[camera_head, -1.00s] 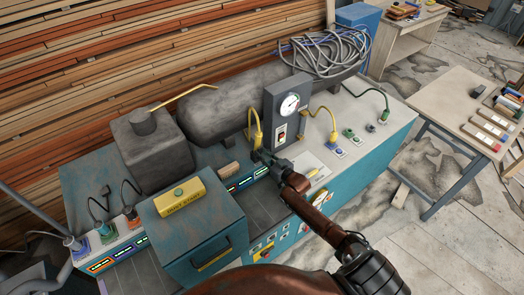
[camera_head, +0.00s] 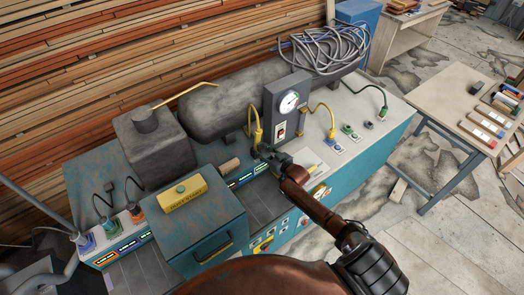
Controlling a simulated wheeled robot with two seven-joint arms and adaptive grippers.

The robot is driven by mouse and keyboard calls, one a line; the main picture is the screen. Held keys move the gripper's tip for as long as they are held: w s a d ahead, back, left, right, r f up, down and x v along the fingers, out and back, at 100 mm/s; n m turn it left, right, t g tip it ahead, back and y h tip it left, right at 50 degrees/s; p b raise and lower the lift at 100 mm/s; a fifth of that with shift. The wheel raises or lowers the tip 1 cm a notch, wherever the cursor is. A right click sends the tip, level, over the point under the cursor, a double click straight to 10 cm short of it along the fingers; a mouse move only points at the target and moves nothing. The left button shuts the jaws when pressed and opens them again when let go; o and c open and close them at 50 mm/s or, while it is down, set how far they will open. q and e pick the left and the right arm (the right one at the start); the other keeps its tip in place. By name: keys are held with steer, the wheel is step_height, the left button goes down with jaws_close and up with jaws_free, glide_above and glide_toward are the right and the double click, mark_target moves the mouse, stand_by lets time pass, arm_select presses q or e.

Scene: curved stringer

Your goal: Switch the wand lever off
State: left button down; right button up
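My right gripper (camera_head: 264,152) reaches in from the lower right. Its small dark fingers are at the foot of a yellow wand-like handle (camera_head: 255,124) beside the grey gauge box (camera_head: 287,110). Whether the fingers touch the handle or are closed is too small to tell. The box has a round white gauge (camera_head: 289,102) and a red switch (camera_head: 281,128). A second yellow curved handle (camera_head: 331,122) stands right of the box. I cannot tell for certain which part is the wand lever. My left gripper is not in view.
The teal machine bench (camera_head: 368,150) carries a grey tank (camera_head: 215,112), a yellow-labelled teal box (camera_head: 195,232) and a green cable (camera_head: 372,90). Stacked planks stand behind. A side table (camera_head: 462,105) is at right, with open floor between.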

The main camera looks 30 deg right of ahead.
steer(key=shift+s, duration=0.1)
steer(key=v, duration=1.2)
